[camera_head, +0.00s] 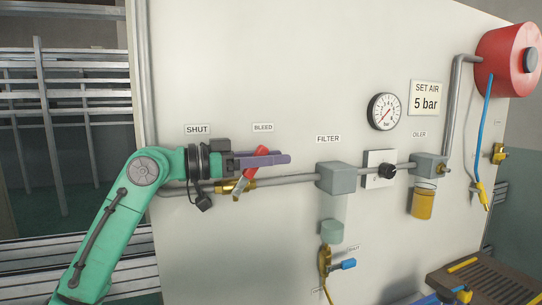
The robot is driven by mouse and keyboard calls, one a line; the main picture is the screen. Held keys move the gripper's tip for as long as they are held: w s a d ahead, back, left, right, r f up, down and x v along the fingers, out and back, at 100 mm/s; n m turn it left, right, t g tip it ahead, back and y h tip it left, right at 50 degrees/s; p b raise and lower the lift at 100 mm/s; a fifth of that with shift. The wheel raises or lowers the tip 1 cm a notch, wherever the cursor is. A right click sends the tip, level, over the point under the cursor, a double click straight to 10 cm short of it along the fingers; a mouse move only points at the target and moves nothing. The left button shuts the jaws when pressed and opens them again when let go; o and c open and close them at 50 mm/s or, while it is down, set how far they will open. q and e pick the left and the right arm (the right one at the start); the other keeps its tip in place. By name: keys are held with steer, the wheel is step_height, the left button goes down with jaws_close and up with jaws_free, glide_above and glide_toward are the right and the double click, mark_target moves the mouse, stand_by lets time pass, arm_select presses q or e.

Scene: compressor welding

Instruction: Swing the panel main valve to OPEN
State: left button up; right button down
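The panel valve is a brass body (229,187) on the grey pipe at the panel's left. A red lever (262,150) stands steeply above the pipe, leaning to the upper right, below the BLEED label. My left gripper (284,159) lies level across the lever, pointing right. Its fingers overlap in this side view and hide the lever's middle. I cannot tell whether they are closed on it. A SHUT label (197,129) is above my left wrist. I see no OPEN label. My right gripper is not in view.
Along the pipe to the right are the filter (336,178), a black knob (387,171), a pressure gauge (384,111) and the oiler (428,168). A red hose reel (510,60) is at upper right. A slatted bench (490,280) stands at lower right.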

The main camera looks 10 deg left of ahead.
arm_select(q)
jaws_close()
stand_by(1.2)
